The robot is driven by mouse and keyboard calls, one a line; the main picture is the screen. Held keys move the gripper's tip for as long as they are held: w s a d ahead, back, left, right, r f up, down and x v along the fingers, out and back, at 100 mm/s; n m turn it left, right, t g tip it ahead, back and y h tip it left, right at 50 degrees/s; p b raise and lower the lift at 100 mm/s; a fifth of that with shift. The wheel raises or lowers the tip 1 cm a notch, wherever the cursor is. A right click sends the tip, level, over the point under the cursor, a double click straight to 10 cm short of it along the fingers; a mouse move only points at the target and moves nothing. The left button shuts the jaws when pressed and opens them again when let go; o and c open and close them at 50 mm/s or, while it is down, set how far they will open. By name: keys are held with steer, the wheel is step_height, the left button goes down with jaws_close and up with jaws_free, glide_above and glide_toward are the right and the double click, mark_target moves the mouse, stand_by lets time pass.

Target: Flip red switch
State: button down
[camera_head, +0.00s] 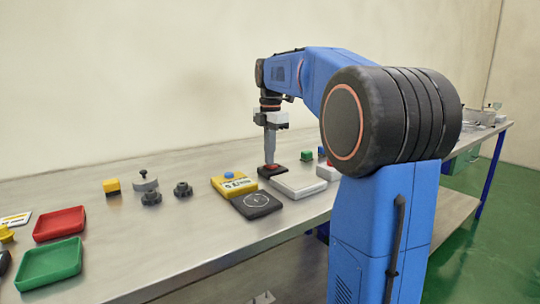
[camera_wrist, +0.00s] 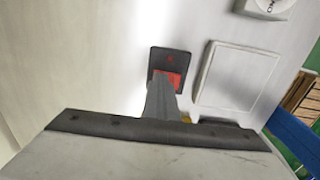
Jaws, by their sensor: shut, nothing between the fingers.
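The red switch (camera_wrist: 168,76) is a red rocker set in a small black base (camera_wrist: 158,55). In the head view the black base (camera_head: 264,172) sits on the table, with the red rocker (camera_head: 273,166) partly hidden by my gripper. My gripper (camera_head: 271,161) points straight down with its fingers shut and empty, the tips at or just over the red rocker. In the wrist view my gripper (camera_wrist: 161,84) covers the near part of the rocker. I cannot tell whether the tips touch it.
A white square plate (camera_head: 300,186) lies right of the switch. A yellow box with a blue button (camera_head: 222,188) and a black pad (camera_head: 256,211) lie to its left. Red (camera_head: 59,209) and green trays (camera_head: 22,280) are at the far left.

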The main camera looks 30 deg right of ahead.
steer(key=shift+s+f, duration=0.3)
steer(key=shift+f, duration=0.2)
steer(key=shift+s+r, duration=0.1)
steer(key=shift+s, duration=0.4)
